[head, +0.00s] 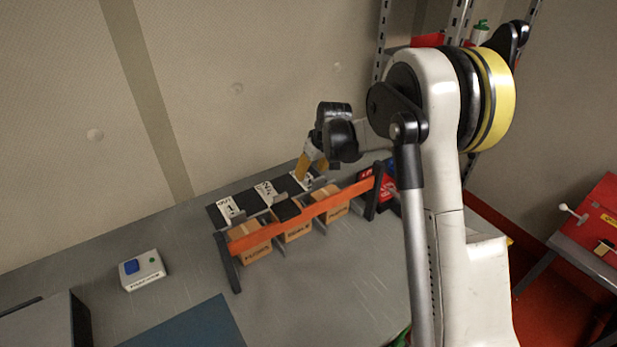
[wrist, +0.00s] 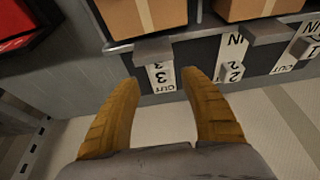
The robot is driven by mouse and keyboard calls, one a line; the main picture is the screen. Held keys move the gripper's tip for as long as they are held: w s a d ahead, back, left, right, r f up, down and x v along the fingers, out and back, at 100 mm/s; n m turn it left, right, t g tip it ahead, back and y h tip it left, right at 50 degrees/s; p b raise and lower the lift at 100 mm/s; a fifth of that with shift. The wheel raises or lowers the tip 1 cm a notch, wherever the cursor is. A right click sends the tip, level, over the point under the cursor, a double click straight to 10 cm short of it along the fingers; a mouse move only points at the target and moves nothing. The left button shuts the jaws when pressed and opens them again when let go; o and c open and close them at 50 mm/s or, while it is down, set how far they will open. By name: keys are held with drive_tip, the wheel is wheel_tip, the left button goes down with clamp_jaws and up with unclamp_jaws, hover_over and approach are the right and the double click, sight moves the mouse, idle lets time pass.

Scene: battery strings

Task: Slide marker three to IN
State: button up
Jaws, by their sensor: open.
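A dark board (head: 246,197) at the back of the bench carries white labels. In the wrist view the label for three (wrist: 161,78) shows "3" and "OUT", upside down. A grey tab (wrist: 153,50) hides the label's other end, where the label for two (wrist: 231,66) has "IN". I cannot tell whether this tab is marker three or a part of the rack. My gripper (head: 312,170) is over the far right end of the board. In the wrist view my gripper (wrist: 162,76) is open and empty, with its yellow fingers on either side of the label for three.
An orange bar (head: 318,207) on dark posts runs in front of several cardboard boxes (head: 298,231). Another grey tab (wrist: 265,32) stands close to the right. A red object (head: 383,192) sits past the rack's right end. A white button box (head: 142,270) is left; bench front is mostly clear.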

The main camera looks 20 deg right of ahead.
drive_tip(key=a+v, duration=0.1)
drive_tip(key=v, duration=0.6)
drive_tip(key=shift+d+r, duration=0.2)
drive_tip(key=shift+d, duration=0.35)
drive_tip(key=shift+s, duration=0.1)
